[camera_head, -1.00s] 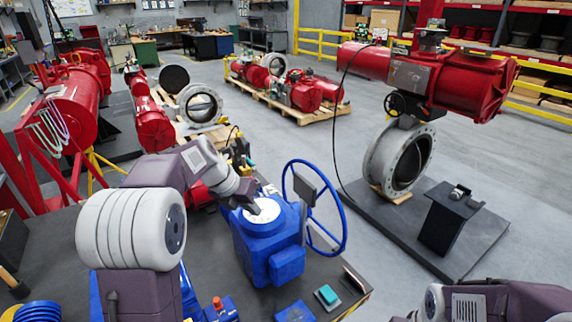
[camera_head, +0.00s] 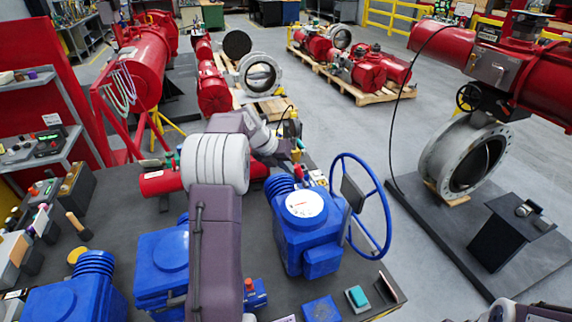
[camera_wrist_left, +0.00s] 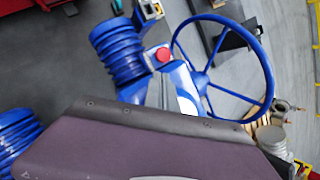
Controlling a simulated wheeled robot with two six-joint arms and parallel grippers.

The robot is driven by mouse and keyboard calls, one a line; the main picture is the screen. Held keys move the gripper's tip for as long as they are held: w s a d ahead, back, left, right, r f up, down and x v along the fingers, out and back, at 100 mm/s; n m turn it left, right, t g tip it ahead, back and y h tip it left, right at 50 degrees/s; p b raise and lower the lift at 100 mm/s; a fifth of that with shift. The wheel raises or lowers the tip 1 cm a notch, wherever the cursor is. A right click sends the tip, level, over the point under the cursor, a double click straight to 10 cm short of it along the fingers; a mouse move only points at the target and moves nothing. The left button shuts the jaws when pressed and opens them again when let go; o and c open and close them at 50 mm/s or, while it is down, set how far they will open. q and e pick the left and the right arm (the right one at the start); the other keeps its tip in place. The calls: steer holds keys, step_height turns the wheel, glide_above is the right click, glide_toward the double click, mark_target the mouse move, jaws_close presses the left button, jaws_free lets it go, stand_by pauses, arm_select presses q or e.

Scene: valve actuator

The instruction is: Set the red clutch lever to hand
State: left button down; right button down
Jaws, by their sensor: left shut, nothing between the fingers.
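The blue valve actuator (camera_head: 300,235) stands on the dark bench with a white dial on top and a blue handwheel (camera_head: 388,205) at its right. A small red upright part (camera_head: 299,172), perhaps the red clutch lever, shows just behind the dial. A round red end (camera_wrist_left: 163,54) shows beside the ribbed blue cylinder in the left wrist view; I cannot tell whether it is the same part. My left gripper (camera_head: 281,153) is shut and empty behind the actuator, close to the red part in the picture. Contact cannot be told. My right gripper is out of view.
More blue actuators (camera_head: 65,300) stand on the bench at the left. A red cylinder (camera_head: 165,182) lies behind my left arm. A teal-topped box (camera_head: 357,297) sits near the bench's front right corner. A large grey valve (camera_head: 465,160) stands on a floor plate at the right.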

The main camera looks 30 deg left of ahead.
mark_target(300, 176)
arm_select(q)
steer(key=x, duration=0.4)
steer(key=shift+s+d+f+p, duration=0.15)
steer(key=shift+f+p, duration=0.15)
steer(key=shift+w+f, duration=0.3)
steer(key=shift+f, duration=0.05)
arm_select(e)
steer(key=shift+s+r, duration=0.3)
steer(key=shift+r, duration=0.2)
arm_select(q)
steer(key=shift+s, duration=0.1)
steer(key=shift+r, duration=0.15)
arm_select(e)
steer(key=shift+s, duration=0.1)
